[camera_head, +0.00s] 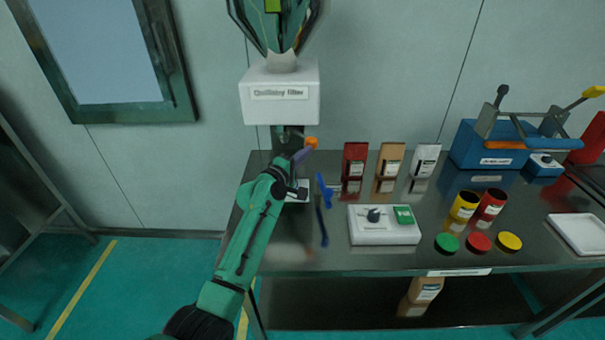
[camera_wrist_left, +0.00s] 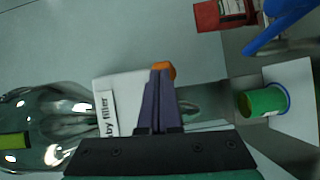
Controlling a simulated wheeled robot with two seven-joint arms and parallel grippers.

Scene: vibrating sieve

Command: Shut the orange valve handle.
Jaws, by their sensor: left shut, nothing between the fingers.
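The orange valve handle (camera_head: 311,142) sticks out from the pipe below the white filler box (camera_head: 281,95). In the left wrist view the handle (camera_wrist_left: 166,70) shows just past my fingertips, partly hidden by them. My left gripper (camera_head: 303,155) has its purple fingers shut with nothing between them. Its fingers (camera_wrist_left: 158,75) are at the handle, close beside it or touching; I cannot tell which. The filler's glass vessel (camera_wrist_left: 45,118) lies at the left in the wrist view. My right gripper is not in view.
A green container (camera_wrist_left: 266,102) stands on a pale plate below the filler. A blue tool (camera_head: 323,190) is beside my left arm. Red, brown and white bags (camera_head: 355,160) stand at the back. A white device (camera_head: 384,232) and several jars and lids are to the right on the steel table.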

